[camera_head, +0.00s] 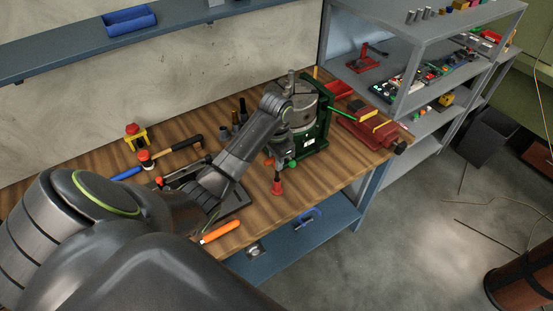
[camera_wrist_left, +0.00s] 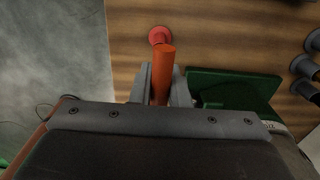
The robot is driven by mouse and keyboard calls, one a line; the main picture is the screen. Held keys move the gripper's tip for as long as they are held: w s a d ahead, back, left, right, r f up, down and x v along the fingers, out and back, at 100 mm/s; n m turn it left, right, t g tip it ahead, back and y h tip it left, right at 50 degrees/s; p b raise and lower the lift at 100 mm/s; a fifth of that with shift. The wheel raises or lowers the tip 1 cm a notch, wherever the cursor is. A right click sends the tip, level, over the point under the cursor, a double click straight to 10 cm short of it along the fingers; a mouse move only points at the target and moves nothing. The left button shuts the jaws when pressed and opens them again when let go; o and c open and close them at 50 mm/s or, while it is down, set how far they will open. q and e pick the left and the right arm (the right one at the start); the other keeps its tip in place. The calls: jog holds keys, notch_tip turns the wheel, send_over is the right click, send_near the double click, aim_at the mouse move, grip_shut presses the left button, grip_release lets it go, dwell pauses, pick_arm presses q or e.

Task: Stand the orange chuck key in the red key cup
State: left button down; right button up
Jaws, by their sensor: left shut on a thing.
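My left gripper (camera_head: 280,162) is above the front part of the wooden bench, beside a green machine. In the left wrist view the fingers (camera_wrist_left: 162,88) are shut on an orange cylinder, the chuck key (camera_wrist_left: 161,75). The red key cup (camera_head: 277,188) stands on the bench just below the gripper. It also shows in the left wrist view (camera_wrist_left: 158,34), just past the upper end of the key and partly covered by it. The key's lower end is hidden, so I cannot tell whether it touches the cup. My right gripper is not in view.
The green machine (camera_head: 318,133) stands close at the gripper's right. A red vise (camera_head: 370,128) is beyond it. An orange-handled tool (camera_head: 221,232) lies at the bench's front edge. Dark upright cylinders (camera_head: 239,115) and a hammer (camera_head: 180,147) are behind my arm.

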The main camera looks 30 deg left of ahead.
pick_arm(q)
jog(key=shift+f+b, duration=0.55)
jog(key=shift+f, duration=0.75)
dwell(0.5)
jog(key=shift+f+p, duration=0.15)
jog(key=shift+p, duration=0.3)
dwell(0.9)
jog(key=c, duration=0.9)
grip_release()
jog(key=shift+r+p, duration=0.9)
jog(key=shift+r, duration=2.1)
